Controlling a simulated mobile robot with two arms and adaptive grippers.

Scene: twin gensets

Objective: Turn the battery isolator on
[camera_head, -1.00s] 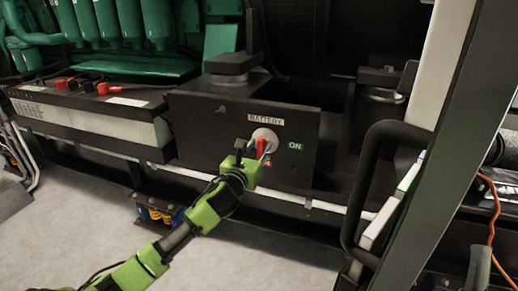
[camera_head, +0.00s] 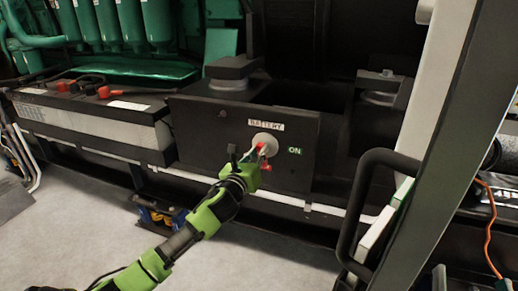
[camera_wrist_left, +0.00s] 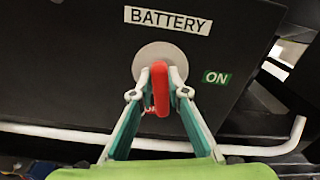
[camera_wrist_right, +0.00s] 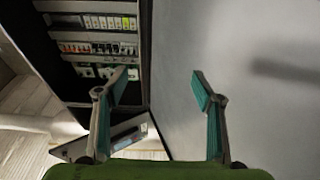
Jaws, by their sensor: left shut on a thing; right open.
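The battery isolator is a red handle (camera_wrist_left: 160,88) on a round pale disc (camera_head: 265,139), set in a dark panel under a BATTERY label (camera_head: 266,125). In the left wrist view the handle stands upright, with the green ON label (camera_wrist_left: 216,77) to its right. My left gripper (camera_wrist_left: 159,95) is shut on the red handle, one finger on each side. In the head view the gripper (camera_head: 257,156) covers most of the handle. My right gripper (camera_wrist_right: 160,88) is open and empty, outside the head view.
A battery (camera_head: 95,120) with red terminal caps lies left of the panel. A black bar handle (camera_head: 362,205) and a grey post stand to the right. The right wrist view shows a cabinet of breakers (camera_wrist_right: 95,40) beside a plain grey surface (camera_wrist_right: 250,60).

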